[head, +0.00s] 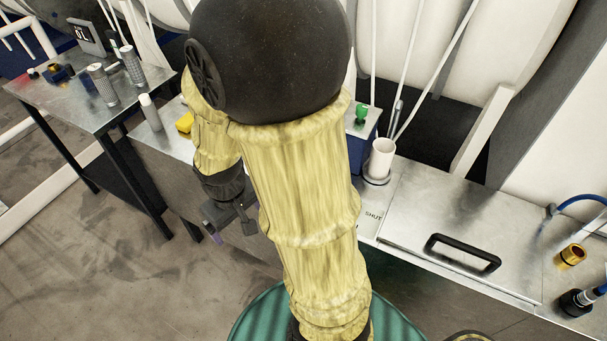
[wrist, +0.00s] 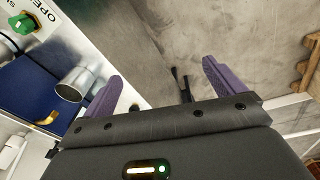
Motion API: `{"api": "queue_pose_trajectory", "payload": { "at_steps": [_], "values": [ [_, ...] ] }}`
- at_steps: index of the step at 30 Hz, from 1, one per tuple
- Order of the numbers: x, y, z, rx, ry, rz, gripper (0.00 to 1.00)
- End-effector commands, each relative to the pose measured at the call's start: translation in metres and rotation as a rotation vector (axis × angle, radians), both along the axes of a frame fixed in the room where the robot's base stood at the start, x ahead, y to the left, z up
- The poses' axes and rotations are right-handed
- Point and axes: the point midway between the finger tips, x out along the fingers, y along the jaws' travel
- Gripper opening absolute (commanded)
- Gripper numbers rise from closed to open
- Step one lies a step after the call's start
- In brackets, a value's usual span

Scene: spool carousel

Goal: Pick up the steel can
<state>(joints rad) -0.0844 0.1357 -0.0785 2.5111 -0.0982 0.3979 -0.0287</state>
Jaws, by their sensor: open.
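A steel can (wrist: 72,86), a shiny grey cylinder, is at the left of the wrist view, beside a dark blue surface. It lies left of the left fingertip and apart from it. I cannot make it out in the head view, where my arm covers the middle of the bench. In the head view my gripper (head: 229,230) hangs in front of the bench edge, partly hidden by my arm.
A green knob (wrist: 22,24) sits by the "OPEN" label. A white cup (head: 381,160) holds thin rods. A black handle (head: 462,254) is on a metal lid. Two ribbed grey cylinders (head: 102,86) (head: 132,66) stand on the left table (head: 75,106). Open floor (head: 120,270) lies at lower left.

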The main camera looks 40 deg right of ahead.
Motion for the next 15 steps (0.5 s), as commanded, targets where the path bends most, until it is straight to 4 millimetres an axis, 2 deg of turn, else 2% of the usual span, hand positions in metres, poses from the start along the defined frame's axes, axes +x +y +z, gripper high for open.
{"api": "queue_pose_trajectory", "payload": {
  "at_steps": [1, 6, 15],
  "values": [
    [0.001, -0.002, -0.017, -0.029, 0.056, 0.046, 0.95],
    [0.002, -0.017, -0.062, -0.152, 0.234, 0.209, 0.95],
    [0.007, -0.059, -0.122, -0.439, 0.546, 0.505, 0.95]
  ]
}}
